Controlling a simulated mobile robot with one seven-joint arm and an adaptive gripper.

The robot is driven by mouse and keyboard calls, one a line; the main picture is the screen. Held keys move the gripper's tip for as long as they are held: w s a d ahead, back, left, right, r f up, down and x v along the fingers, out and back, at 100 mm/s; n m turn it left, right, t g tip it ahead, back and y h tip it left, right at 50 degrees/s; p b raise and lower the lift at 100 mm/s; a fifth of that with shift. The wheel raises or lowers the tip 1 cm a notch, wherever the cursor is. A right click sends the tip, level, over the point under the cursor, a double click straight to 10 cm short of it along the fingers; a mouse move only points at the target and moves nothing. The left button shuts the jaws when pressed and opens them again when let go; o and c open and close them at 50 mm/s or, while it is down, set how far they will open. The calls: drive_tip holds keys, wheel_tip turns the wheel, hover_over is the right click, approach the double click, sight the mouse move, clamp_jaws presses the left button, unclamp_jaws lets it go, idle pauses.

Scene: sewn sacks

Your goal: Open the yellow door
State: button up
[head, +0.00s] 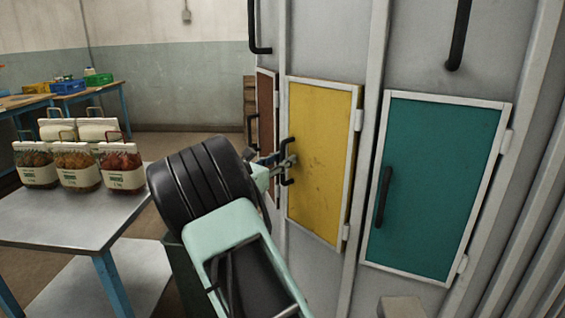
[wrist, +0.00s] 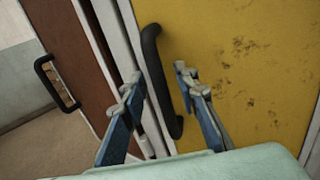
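The yellow door (head: 322,165) is a panel with a white frame in the grey cabinet front and looks closed. Its hinges are on the right side, and its black bar handle (wrist: 152,60) is near the left edge. My gripper (head: 279,163) is at that handle, partly hidden by my arm in the head view. In the wrist view, the two blue fingers of my gripper (wrist: 158,78) are apart, one on each side of the handle. I cannot tell whether either finger touches it. The yellow door (wrist: 245,70) fills the right of the wrist view.
A teal door (head: 435,185) with a black handle is right of the yellow one. A brown door (wrist: 62,55) with its own handle is to the left.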

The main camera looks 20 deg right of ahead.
clamp_jaws()
idle(0.6)
